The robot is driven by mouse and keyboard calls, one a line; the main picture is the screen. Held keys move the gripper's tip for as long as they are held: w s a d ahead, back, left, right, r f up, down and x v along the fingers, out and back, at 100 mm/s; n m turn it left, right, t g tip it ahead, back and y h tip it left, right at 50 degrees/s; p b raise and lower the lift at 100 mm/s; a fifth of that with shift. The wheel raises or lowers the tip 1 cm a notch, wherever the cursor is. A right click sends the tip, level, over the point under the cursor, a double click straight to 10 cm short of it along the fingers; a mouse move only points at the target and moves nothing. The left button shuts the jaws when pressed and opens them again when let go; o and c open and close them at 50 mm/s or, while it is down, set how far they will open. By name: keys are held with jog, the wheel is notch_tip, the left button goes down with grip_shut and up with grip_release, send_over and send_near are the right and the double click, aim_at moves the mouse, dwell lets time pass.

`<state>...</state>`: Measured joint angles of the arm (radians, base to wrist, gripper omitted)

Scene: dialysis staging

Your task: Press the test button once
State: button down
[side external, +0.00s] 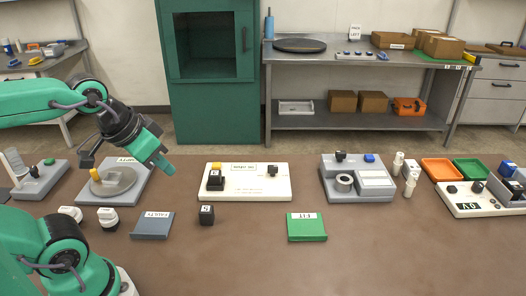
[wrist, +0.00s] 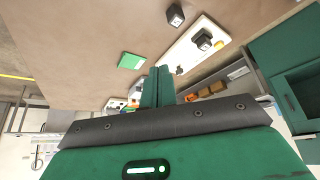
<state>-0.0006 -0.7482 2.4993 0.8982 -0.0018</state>
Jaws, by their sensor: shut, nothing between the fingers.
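My gripper (side external: 162,163) is shut and empty, in the air above the grey unit with a round metal plate (side external: 118,182) and left of the white board. Its closed green fingers also show in the wrist view (wrist: 158,86). The white board (side external: 263,182) carries a black block (side external: 215,181), a yellow part (side external: 216,166) and a small dark knob (side external: 272,170); it also shows in the wrist view (wrist: 188,50). A grey unit (side external: 357,197) to its right has a blue button-like part (side external: 370,158). I cannot read which part is the test button.
A black cube (side external: 206,215), a grey "FAULTS" plate (side external: 152,226) and a green "FIT" plate (side external: 307,228) lie nearer the front. White-topped knobs (side external: 108,217) stand at left. Orange (side external: 442,170) and green trays (side external: 471,168) are at right. The front centre table is clear.

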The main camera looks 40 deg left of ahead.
jog(key=w+a+n, duration=0.3)
jog(key=w+n, duration=0.1)
jog(key=w, duration=0.4)
jog(key=n+t+y, duration=0.3)
jog(key=n, duration=0.7)
send_over(215, 166)
notch_tip(215, 166, down, 11)
jog(key=shift+r, duration=0.2)
jog(key=shift+f, duration=0.1)
jog(key=shift+f, duration=4.35)
